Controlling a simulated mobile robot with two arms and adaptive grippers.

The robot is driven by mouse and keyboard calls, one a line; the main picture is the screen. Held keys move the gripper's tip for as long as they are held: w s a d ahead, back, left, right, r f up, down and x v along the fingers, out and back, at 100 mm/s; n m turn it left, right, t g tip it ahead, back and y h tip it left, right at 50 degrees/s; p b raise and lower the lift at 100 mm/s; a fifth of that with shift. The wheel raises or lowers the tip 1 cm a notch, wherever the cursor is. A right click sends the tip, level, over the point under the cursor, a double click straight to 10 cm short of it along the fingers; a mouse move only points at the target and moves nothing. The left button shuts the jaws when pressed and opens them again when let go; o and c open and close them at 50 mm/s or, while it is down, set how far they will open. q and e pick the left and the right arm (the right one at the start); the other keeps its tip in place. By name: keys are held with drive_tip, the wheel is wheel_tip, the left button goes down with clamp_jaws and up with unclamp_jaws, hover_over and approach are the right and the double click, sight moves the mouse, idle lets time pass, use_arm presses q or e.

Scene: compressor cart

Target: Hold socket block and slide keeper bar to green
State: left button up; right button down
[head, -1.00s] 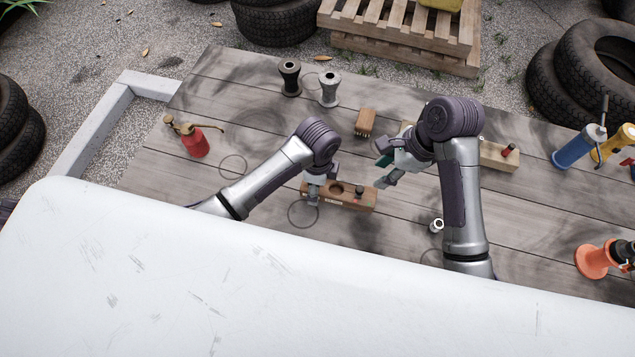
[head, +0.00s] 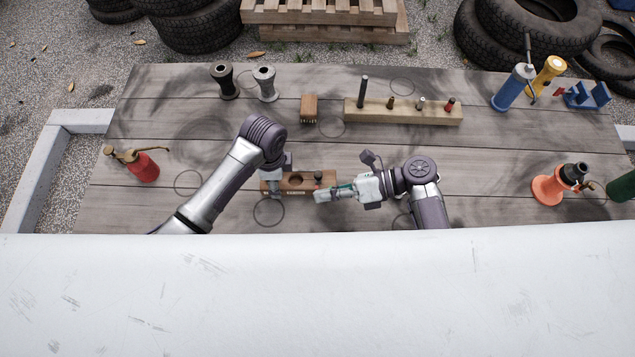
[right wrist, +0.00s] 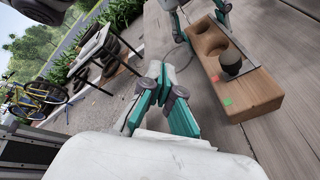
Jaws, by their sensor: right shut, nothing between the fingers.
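The wooden socket block (head: 327,178) lies on the table in the middle of the head view. In the right wrist view the block (right wrist: 255,100) shows round sockets, a dark round knob (right wrist: 231,62), and green and red marks near its close end. I cannot clearly tell the keeper bar from the knob's mount. My left gripper (head: 272,184) straddles the block's left end, its fingers against both sides. My right gripper (head: 320,195) is shut and empty by the block's right end, apart from the knob; its fingertips meet in the wrist view (right wrist: 160,72).
A long wooden rack (head: 380,112) with several pegs stands behind. A brush (head: 309,108), two spool-shaped parts (head: 265,84), a red oil can (head: 145,167) and an orange-based tool (head: 550,188) stand around. The white surface (head: 320,295) fills the front.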

sight(319, 186)
drive_tip(key=d+f+m+t, duration=0.1)
drive_tip(key=d+m+t, duration=0.1)
drive_tip(key=m+t, duration=0.1)
drive_tip(key=d+f+m+t+y, duration=0.1)
drive_tip(key=d+m+t, duration=0.2)
drive_tip(key=m, duration=0.3)
drive_tip(key=d+f+m+t, duration=0.1)
drive_tip(key=d+m+t, duration=0.1)
drive_tip(key=m+t, duration=0.1)
drive_tip(key=shift+s+d+f+m+y, duration=0.3)
drive_tip(key=shift+d+f+m, duration=0.1)
drive_tip(key=shift+m, duration=0.3)
drive_tip(key=shift+a, duration=0.15)
drive_tip(key=x, duration=1)
drive_tip(key=shift+d, duration=1.7)
drive_tip(key=shift+s, duration=0.1)
drive_tip(key=v, duration=1)
